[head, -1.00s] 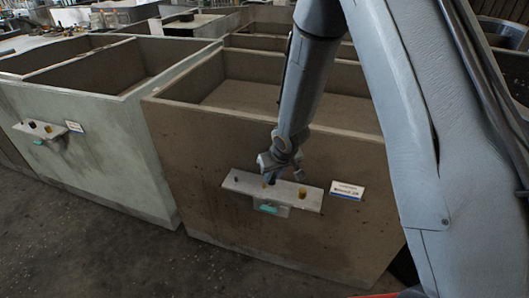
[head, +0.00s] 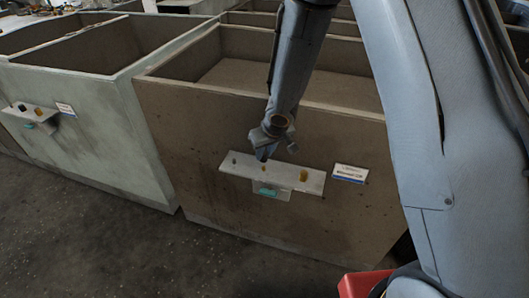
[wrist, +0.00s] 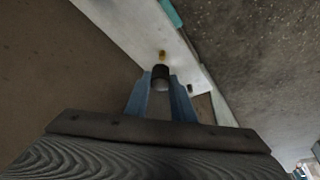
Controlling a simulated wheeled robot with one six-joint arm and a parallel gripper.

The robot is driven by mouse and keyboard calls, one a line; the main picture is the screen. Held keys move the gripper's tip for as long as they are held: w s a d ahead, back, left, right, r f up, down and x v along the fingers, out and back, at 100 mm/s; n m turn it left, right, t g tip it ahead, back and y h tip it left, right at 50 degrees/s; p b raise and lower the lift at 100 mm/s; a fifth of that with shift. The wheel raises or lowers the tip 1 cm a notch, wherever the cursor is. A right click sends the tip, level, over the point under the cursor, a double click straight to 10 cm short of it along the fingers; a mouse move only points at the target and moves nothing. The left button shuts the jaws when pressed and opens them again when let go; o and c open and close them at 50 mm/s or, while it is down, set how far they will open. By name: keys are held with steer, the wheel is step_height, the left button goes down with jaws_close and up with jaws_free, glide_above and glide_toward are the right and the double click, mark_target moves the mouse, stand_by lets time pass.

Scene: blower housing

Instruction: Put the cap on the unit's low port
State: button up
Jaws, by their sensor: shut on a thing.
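My gripper (head: 262,157) is just above the pale ledge (head: 285,179) on the front of the brown unit (head: 200,150). In the wrist view, its blue fingers (wrist: 160,92) are shut on a dark round cap (wrist: 160,73). A small yellow port (head: 264,168) stands on the ledge below the fingertips; it also shows just beyond the cap in the wrist view (wrist: 162,54). The cap appears apart from the ports.
A teal tag (head: 267,191) hangs under the ledge, and a white sign (head: 349,173) is fixed to its right. A pale green unit (head: 95,130) with a similar ledge (head: 28,115) stands to the left. Bare floor (head: 90,235) lies in front.

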mark_target(266, 160)
steer(key=shift+f+b, duration=1.2)
steer(key=shift+b, duration=0.2)
steer(key=shift+r, duration=0.25)
steer(key=shift+f+b, duration=1.55)
steer(key=shift+b, duration=0.05)
steer(key=o, duration=1.1)
steer(key=shift+r, duration=0.1)
steer(key=p+v, duration=0.6)
steer(key=v, duration=0.1)
steer(key=shift+s+d+r, duration=0.15)
steer(key=shift+s+r, duration=0.05)
steer(key=shift+r, duration=0.1)
